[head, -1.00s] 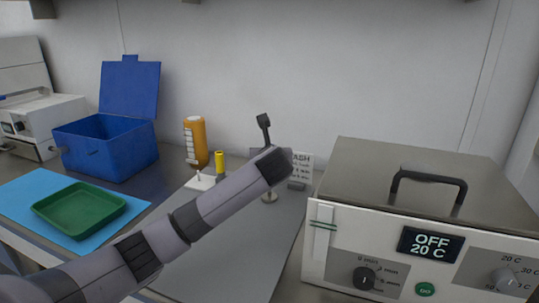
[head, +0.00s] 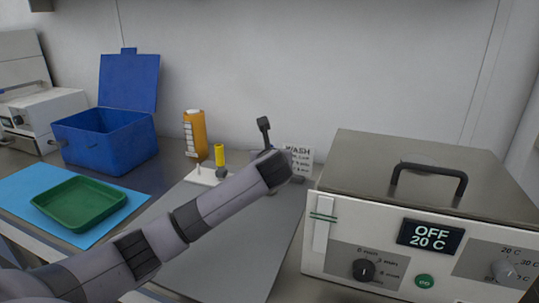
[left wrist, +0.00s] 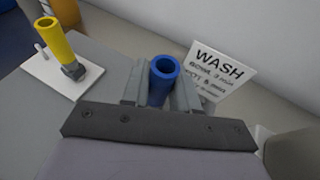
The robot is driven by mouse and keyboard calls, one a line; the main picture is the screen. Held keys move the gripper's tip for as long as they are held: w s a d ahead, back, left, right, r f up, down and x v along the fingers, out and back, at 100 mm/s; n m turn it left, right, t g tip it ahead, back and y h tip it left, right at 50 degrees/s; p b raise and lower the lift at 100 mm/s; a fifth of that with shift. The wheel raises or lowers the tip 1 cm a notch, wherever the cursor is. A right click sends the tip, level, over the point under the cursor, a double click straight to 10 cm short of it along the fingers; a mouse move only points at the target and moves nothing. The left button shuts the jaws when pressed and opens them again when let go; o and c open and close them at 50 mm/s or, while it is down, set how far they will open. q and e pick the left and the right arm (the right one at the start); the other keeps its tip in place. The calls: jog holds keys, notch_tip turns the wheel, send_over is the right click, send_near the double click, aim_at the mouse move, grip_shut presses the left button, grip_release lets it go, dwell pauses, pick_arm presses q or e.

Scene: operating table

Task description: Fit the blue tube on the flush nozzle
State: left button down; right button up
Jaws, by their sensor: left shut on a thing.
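The blue tube (left wrist: 157,92) is held upright between the fingers of my left gripper (left wrist: 160,96), its open end facing the left wrist camera. In the head view my left arm hides the fingers and the tube. A white stand (left wrist: 45,78) lies to the left of the gripper, apart from the held tube. It bears a yellow tube (left wrist: 57,42) on a grey fitting and a thin white peg (left wrist: 40,48), likely a bare nozzle. The stand (head: 203,178) and yellow tube (head: 219,154) also show in the head view, left of my arm's end. My right gripper is not in view.
A WASH sign (head: 300,158) stands behind the arm's end. A large bath (head: 335,235) reading OFF 20 C is at right. An orange bottle (head: 200,140), open blue box (head: 105,145) and green tray (head: 80,212) are at left. The grey mat (head: 250,250) has bare room.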

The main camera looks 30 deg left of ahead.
pick_arm(q)
jog(key=shift+f, duration=0.85)
dwell(0.4)
jog(key=c, duration=0.8)
grip_release()
jog(key=v, duration=0.7)
jog(key=shift+s, duration=0.1)
